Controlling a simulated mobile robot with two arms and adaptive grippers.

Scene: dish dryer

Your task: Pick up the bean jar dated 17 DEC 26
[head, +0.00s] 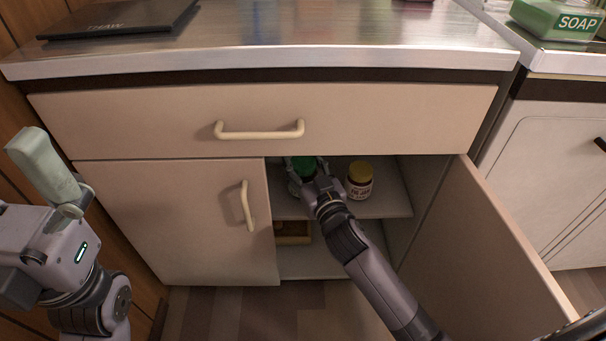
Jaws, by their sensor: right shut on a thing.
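A jar with a green lid (304,164) stands on the upper shelf inside the open cabinet. My right gripper (308,184) reaches into the cabinet and is shut on this jar; the gripper hides much of the jar's body. A second jar with a yellow lid (360,180) and a dark body with a pale label stands to its right on the same shelf, apart from the gripper. No date can be read on either jar.
The right cabinet door (485,255) stands open; the left door (175,220) and the drawer (350,118) are shut. A brownish box (293,238) sits on the lower shelf. A dark THAW board (115,18) lies on the countertop (300,45), and a green SOAP box (556,20) stands at the right.

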